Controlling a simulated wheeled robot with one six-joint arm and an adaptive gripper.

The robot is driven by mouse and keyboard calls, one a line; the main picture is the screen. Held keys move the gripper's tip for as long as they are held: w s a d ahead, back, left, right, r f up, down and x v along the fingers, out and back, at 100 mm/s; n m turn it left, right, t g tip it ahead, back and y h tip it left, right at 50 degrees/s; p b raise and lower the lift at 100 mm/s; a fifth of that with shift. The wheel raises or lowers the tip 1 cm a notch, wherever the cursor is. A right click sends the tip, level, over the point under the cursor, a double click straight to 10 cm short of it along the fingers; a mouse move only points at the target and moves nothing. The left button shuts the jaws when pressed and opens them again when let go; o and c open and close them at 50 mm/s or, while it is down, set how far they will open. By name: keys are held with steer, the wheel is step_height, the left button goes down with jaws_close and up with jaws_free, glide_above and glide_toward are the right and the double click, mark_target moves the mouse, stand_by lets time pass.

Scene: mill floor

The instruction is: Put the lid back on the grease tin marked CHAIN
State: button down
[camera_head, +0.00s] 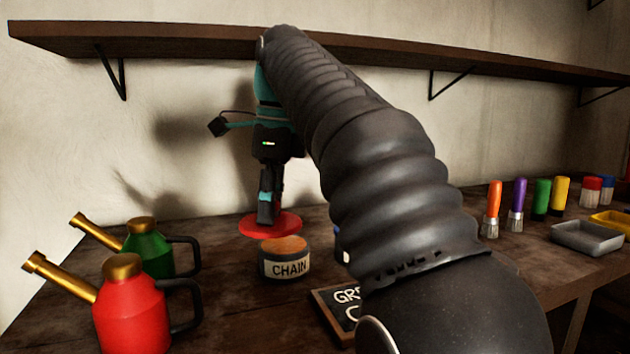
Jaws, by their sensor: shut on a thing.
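The grease tin marked CHAIN (284,267) stands upright on the bench, dark with a pale label. Its top is open and shows orange-brown grease. A flat round red lid (284,228) is held by my gripper (268,218), which is shut on it. The lid appears above and slightly behind the tin, apart from it. My gripper points down. My arm hides part of the bench right of the tin, where a sliver of another tin-like thing (341,250) shows.
A red oil can (130,312) and a green oil can (148,250) stand at the left. A dark chalk sign (330,305) lies in front, partly hidden. Brushes, coloured containers and a grey tray (588,238) are at the right. A wall shelf (170,42) runs above.

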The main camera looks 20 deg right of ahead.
mark_target(282, 244)
steer(key=shift+w+d+f+m, duration=0.45)
steer(key=shift+w+d, duration=0.1)
steer(key=shift+w, duration=0.25)
steer(key=shift+w+d+f+m, duration=0.4)
steer(key=shift+w+d, duration=0.15)
steer(key=shift+w, duration=0.3)
steer(key=shift+w+d+f+m, duration=0.45)
steer(key=shift+w+d, duration=0.1)
steer(key=shift+w, duration=0.25)
steer(key=shift+f+b, duration=0.5)
steer(key=shift+f, duration=0.85)
steer(key=shift+p, duration=0.65)
steer(key=shift+f, duration=0.15)
steer(key=c, duration=0.8)
jaws_free()
steer(key=shift+o, duration=0.2)
